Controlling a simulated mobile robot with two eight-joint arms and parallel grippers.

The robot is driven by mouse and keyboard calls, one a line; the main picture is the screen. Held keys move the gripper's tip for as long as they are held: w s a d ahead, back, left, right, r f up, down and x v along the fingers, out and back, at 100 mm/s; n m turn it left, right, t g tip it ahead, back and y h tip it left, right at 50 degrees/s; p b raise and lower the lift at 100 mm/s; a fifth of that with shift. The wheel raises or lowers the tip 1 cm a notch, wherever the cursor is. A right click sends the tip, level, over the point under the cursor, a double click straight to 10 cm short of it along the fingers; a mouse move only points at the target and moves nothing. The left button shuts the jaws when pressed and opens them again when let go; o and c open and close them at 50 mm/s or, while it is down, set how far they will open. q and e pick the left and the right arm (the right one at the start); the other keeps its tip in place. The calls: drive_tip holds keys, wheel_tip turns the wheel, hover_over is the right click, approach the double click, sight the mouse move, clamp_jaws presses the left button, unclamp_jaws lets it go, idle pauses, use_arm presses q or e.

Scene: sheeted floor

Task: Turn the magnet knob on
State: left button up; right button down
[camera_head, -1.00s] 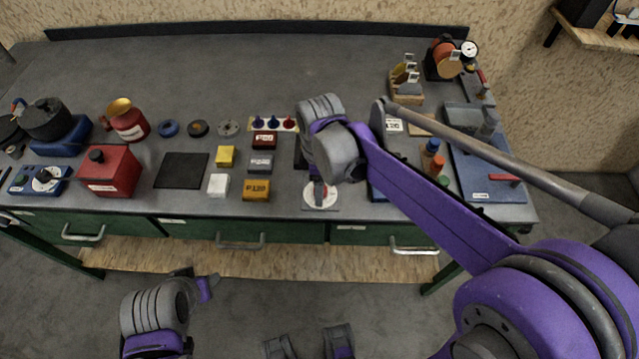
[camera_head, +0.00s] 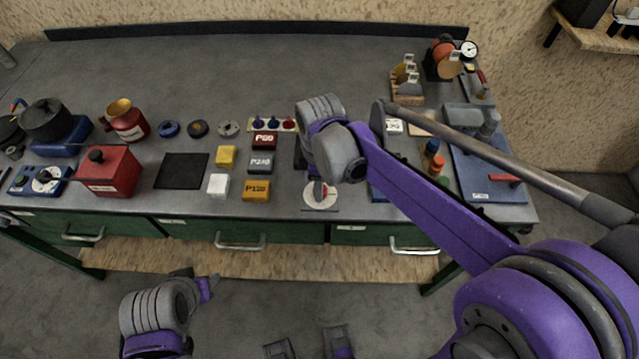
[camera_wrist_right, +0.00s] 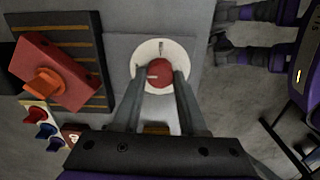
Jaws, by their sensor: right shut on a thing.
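The magnet knob is a round red knob (camera_wrist_right: 159,73) with a pale pointer mark, at the centre of a white dial (camera_wrist_right: 148,55) in the right wrist view. The dial (camera_head: 331,201) also shows near the bench's front edge in the head view. My right gripper (camera_wrist_right: 162,82) is shut on the knob, one finger on each side of it. In the head view, my right wrist hangs over the dial and hides part of it. My left arm (camera_head: 170,307) is low in front of the bench at the left; its fingers cannot be made out.
A red block with an orange knob (camera_wrist_right: 44,84) sits beside the dial in the right wrist view. In the head view, yellow, white and labelled blocks (camera_head: 257,190) and a black mat (camera_head: 181,171) lie left of the dial. A blue board (camera_head: 490,178) lies at the right.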

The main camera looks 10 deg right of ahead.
drive_tip(key=m, duration=0.8)
drive_tip(key=shift+w, duration=0.1)
drive_tip(key=m, duration=0.5)
drive_tip(key=shift+d, duration=0.1)
drive_tip(key=shift+m, duration=2.2)
drive_tip(key=shift+c, duration=2.2)
unclamp_jaws()
wheel_tip(320, 180, up, 11)
drive_tip(key=p, duration=0.1)
